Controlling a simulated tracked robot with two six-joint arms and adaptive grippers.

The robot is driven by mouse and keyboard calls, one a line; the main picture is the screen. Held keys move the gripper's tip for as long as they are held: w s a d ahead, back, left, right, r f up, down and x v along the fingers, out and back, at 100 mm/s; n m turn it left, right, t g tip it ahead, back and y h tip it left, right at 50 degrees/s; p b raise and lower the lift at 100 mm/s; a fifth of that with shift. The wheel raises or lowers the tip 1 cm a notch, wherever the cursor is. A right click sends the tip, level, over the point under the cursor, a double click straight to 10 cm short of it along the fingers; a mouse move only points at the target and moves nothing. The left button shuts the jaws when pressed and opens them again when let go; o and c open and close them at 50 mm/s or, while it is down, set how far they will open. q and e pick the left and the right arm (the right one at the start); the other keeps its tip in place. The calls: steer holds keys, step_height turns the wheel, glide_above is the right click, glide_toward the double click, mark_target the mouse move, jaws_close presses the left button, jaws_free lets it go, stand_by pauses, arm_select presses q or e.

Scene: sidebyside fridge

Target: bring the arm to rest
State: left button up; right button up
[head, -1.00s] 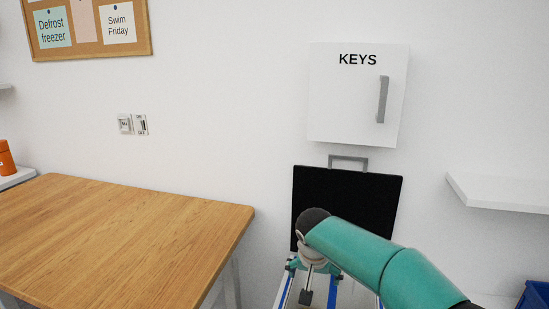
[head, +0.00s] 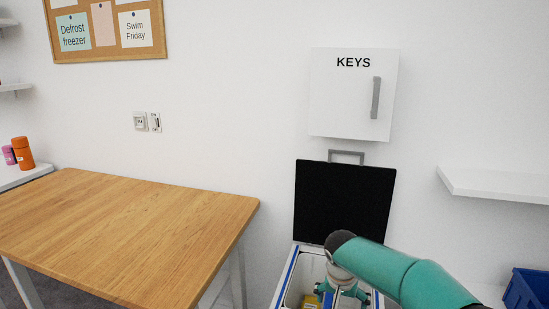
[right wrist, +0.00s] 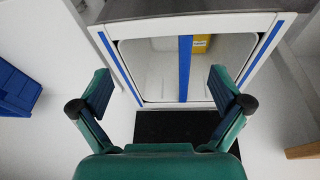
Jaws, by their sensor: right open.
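My right arm comes in from the lower right in the head view. My right gripper (head: 343,293) hangs pointing down over a white open-topped chest (head: 284,282) with blue trim; the frame's bottom edge cuts it off. In the right wrist view its two green fingers (right wrist: 160,85) are spread wide with nothing between them. The chest's mouth (right wrist: 272,45) lies ahead of the fingers, with a blue bar across it. My left gripper is in neither view.
A black lid (head: 345,200) stands raised behind the chest. Above it hangs a closed KEYS cabinet (head: 345,110). A wooden table (head: 130,230) is left, a white shelf (head: 495,186) and blue bin (head: 527,290) right. Something yellow (right wrist: 201,43) lies inside the chest.

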steer(key=s+d+f+g+y, duration=0.1)
steer(key=s+f+g, duration=0.1)
steer(key=s+f, duration=0.6)
steer(key=s+d+f+g+y, duration=0.1)
steer(key=s+f+g, duration=0.1)
steer(key=s+f, duration=0.6)
steer(key=s+a+f+y, duration=0.25)
steer(key=s+f, duration=0.25)
steer(key=s, duration=0.5)
steer(key=s+a+f+y, duration=0.2)
steer(key=s+a+f, duration=0.25)
steer(key=s, duration=0.45)
step_height(320, 180, up, 17)
steer(key=w+n+t+p, duration=0.1)
steer(key=w+n+p, duration=0.1)
steer(key=p, duration=1.5)
steer(key=shift+w+d+f+t+h, duration=0.2)
steer(key=shift+d+t+h, duration=0.1)
steer(key=shift+t+h, duration=0.1)
steer(key=shift+c, duration=0.3)
